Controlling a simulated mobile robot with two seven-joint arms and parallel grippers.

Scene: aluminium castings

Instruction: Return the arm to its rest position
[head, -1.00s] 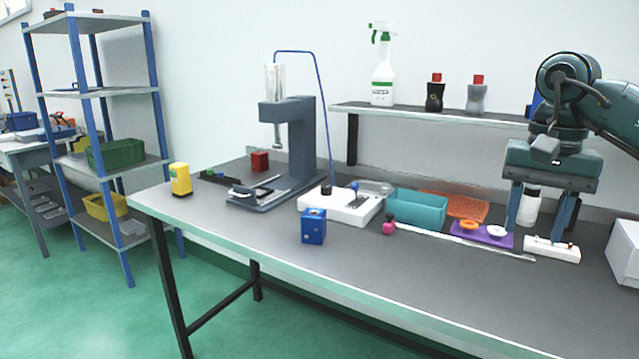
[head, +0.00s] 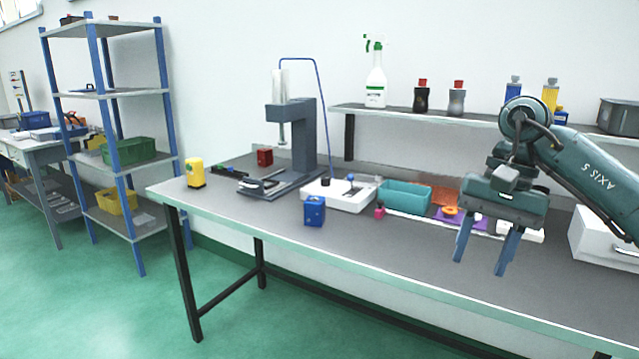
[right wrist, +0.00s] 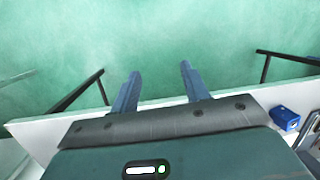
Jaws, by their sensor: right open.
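My right arm (head: 590,175) comes in from the right in the head view. Its gripper (head: 482,265) is open and empty, with the two blue-grey fingers apart and pointing down over the front part of the bench. In the right wrist view the fingers (right wrist: 158,85) are spread with nothing between them, and green floor shows beyond. The grey workbench (head: 400,245) lies below and behind the gripper. My left gripper is not in view.
A blue block (head: 314,211), a teal bin (head: 405,196), a white fixture (head: 350,197) and a grey press (head: 300,145) stand left of the gripper. A purple tray (head: 470,222) is partly hidden behind it. A white box (head: 600,238) stands at right. The bench front is mostly clear.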

